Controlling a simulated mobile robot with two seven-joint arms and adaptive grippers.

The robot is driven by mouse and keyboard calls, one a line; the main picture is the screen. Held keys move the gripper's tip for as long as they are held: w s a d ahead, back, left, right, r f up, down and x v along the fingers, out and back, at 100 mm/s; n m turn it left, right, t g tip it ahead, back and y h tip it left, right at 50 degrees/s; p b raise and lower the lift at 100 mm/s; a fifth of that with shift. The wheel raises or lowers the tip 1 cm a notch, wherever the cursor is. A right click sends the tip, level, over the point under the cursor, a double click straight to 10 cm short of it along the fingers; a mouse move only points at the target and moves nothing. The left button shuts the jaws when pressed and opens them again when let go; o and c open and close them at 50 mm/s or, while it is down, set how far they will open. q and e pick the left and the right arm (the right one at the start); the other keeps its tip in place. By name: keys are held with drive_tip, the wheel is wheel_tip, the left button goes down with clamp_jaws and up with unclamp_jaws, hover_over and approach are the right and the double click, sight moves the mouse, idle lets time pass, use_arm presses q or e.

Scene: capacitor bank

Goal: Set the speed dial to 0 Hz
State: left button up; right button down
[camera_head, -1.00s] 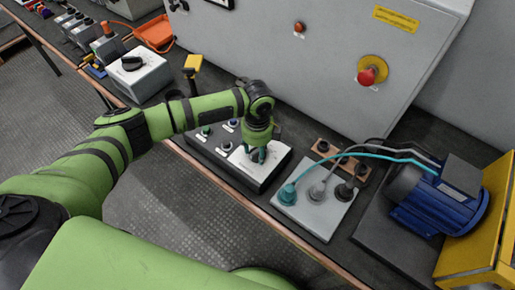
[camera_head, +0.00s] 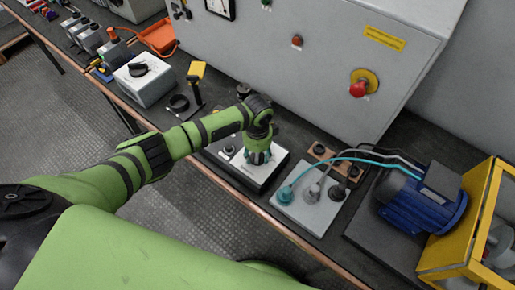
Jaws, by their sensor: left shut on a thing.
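A low control box (camera_head: 274,178) with a pale top panel stands near the front edge of the bench. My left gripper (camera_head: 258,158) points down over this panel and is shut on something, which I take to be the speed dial. The dial is hidden by the fingers, so its setting cannot be read. A small knob (camera_head: 228,150) shows on the box just left of the gripper. My right gripper is not in view.
A plate with plugged cables (camera_head: 318,210) stands close right of the control box. A blue motor (camera_head: 420,200) and yellow frame (camera_head: 450,252) are farther right. A grey cabinet with a red emergency button (camera_head: 358,89) rises behind. A dial box (camera_head: 143,80) stands at left.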

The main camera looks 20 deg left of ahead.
sight(258, 155)
use_arm(q)
drive_tip(key=n+p, duration=0.1)
drive_tip(key=n, duration=0.1)
drive_tip(key=n+p, duration=0.1)
drive_tip(key=n, duration=0.1)
drive_tip(key=shift+s+d+f, duration=0.1)
drive_tip(key=shift+s, duration=0.2)
drive_tip(key=shift+f+n+p, duration=0.1)
drive_tip(key=shift+n+p, duration=0.35)
drive_tip(key=shift+n, duration=0.35)
drive_tip(key=o, duration=1.2)
drive_tip(key=shift+w, duration=0.1)
wheel_tip(258, 155, up, 12)
drive_tip(key=shift+r, duration=0.1)
